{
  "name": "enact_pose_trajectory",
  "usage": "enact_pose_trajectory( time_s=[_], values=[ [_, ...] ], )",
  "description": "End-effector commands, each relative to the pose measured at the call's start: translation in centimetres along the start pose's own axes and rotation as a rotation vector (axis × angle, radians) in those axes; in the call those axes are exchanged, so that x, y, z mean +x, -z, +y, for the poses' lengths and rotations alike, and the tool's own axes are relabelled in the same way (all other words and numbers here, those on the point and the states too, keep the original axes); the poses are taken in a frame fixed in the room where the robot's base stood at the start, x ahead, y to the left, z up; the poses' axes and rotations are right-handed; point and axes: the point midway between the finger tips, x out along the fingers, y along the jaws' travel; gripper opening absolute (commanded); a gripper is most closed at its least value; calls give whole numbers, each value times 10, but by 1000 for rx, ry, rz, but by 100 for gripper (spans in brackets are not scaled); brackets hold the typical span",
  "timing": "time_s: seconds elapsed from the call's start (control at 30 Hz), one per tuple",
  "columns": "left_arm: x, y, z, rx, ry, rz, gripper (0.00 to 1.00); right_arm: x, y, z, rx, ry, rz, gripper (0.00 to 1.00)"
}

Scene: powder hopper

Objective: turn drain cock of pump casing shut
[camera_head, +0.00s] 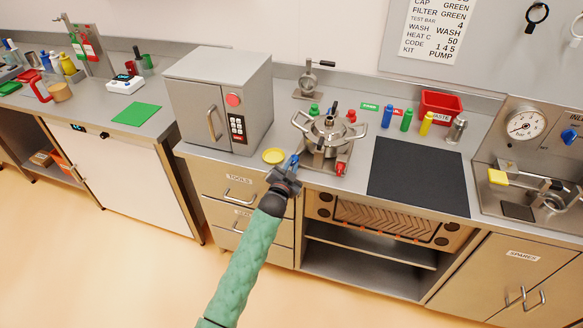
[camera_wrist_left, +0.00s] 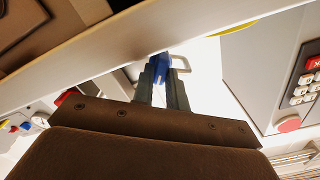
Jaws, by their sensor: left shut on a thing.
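The steel pump casing (camera_head: 322,135) stands on the counter in the middle of the head view, with looped handles on top. A blue lever (camera_head: 293,160) is at its front left; it looks like the drain cock handle, but its joint to the casing is hard to see. A red lever (camera_head: 341,169) shows at the casing's front right. My left gripper (camera_head: 288,172) reaches up from below at the counter's front edge and is shut on the blue lever. In the left wrist view the blue lever (camera_wrist_left: 161,66) sits between the fingertips. My right gripper is out of view.
A grey oven-like box (camera_head: 222,100) stands close on the left, with a yellow round dish (camera_head: 273,156) beside its front corner. A black mat (camera_head: 418,175) lies to the right. Small coloured bottles and a red bin (camera_head: 440,105) stand behind it. The counter's front edge is near my gripper.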

Motion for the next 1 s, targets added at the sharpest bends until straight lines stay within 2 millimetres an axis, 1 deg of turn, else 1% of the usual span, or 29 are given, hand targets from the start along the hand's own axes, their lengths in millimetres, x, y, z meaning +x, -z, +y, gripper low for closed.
enact_pose_trajectory(
  time_s=[0.13, 0.3, 0.53, 0.7, 1.0],
  values=[
    [0, -1, 1, -139, 0, -1, 0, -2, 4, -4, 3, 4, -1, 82],
    [0, -1, 0, -288, -1, -1, 0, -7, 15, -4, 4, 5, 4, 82],
    [0, -1, 0, -447, -1, -1, 0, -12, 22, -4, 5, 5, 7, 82],
    [0, -2, -1, -524, 0, -1, 0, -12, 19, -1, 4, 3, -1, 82],
    [0, -1, -1, -581, -1, -2, 0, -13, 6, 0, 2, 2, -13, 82]
  ],
)
